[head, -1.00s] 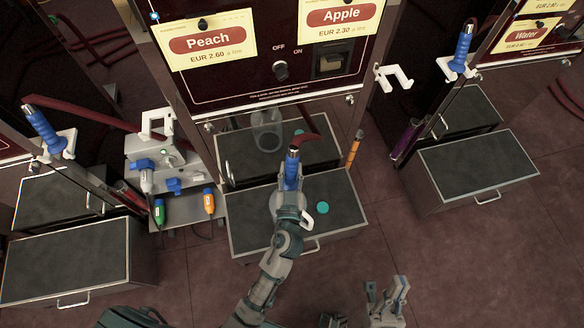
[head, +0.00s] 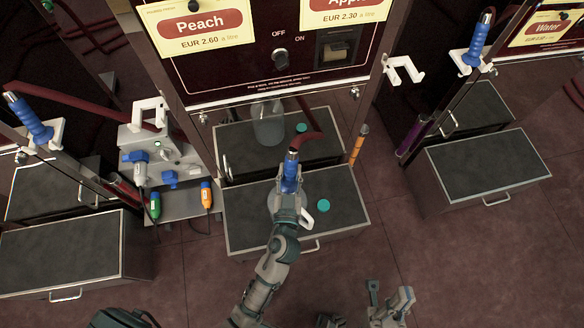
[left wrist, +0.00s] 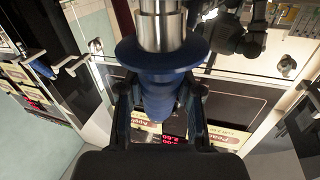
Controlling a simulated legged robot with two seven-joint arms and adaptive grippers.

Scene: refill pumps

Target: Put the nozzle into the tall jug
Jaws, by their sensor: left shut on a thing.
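My left gripper (head: 286,186) is shut on the blue nozzle (head: 291,166), which has a dark red hose at its upper end. The left wrist view shows the nozzle's blue body and collar (left wrist: 160,62) between the fingers, with a metal part beyond the collar. A clear jug (head: 271,203) stands on the front step, largely hidden below my left gripper; its pale handle (head: 308,217) shows to the right. Another clear jug (head: 268,128) stands on the step behind. I cannot tell which jug is taller. My right gripper (head: 390,299) is open and empty at lower right.
A round teal lid (head: 323,205) lies on the front step (head: 345,220), another (head: 301,128) on the rear step. An empty white holder (head: 402,70) is on the right post. Blue nozzles hang at left (head: 30,120) and right (head: 477,42). A grey unit (head: 160,150) stands left.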

